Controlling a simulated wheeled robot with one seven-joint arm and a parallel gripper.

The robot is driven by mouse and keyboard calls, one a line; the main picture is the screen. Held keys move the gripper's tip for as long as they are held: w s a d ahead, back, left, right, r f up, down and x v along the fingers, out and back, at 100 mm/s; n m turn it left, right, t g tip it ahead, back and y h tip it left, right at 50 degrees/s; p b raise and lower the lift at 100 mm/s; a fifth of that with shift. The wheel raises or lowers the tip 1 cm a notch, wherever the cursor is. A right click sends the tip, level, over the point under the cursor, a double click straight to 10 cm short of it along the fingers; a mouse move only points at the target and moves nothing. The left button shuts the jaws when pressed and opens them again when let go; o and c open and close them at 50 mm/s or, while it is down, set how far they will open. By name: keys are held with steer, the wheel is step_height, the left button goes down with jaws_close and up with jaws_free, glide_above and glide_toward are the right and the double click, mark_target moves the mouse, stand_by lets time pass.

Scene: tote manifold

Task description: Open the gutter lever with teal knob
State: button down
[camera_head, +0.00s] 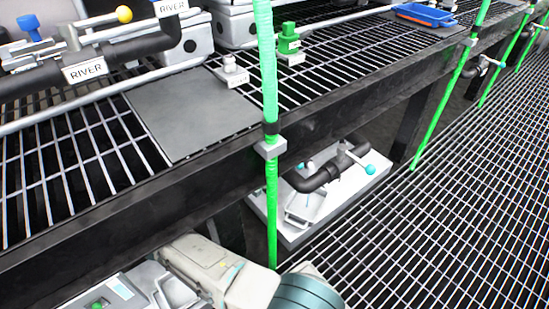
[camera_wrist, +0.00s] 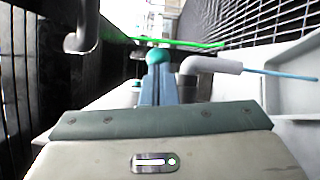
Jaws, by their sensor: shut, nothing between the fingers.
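In the head view, the teal knob (camera_head: 369,169) is at the end of a short pale lever (camera_head: 356,160). The lever comes off a dark pipe with a valve (camera_head: 322,178) above a white tray (camera_head: 345,208), low beneath the grated bench. In the wrist view, a teal ball (camera_wrist: 156,56) shows just beyond the tips of my gripper (camera_wrist: 157,76). My fingers are together and hold nothing. I cannot tell whether they touch the ball. The lever behind it is hidden in the wrist view. In the head view my fingers cannot be made out.
A green upright pole (camera_head: 271,200) stands in front of the bench's dark edge beam (camera_head: 190,170). In the wrist view a grey pipe elbow (camera_wrist: 205,66) is right of my fingers, and a dark hooked pipe (camera_wrist: 82,35) hangs upper left. Open floor grating (camera_head: 440,230) lies right.

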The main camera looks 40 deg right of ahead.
steer(key=shift+w+a, duration=0.15)
steer(key=shift+a, duration=0.1)
steer(key=b+v, duration=0.2)
steer(key=v, duration=0.5)
steer(key=shift+a, duration=0.15)
steer(key=shift+w, duration=0.1)
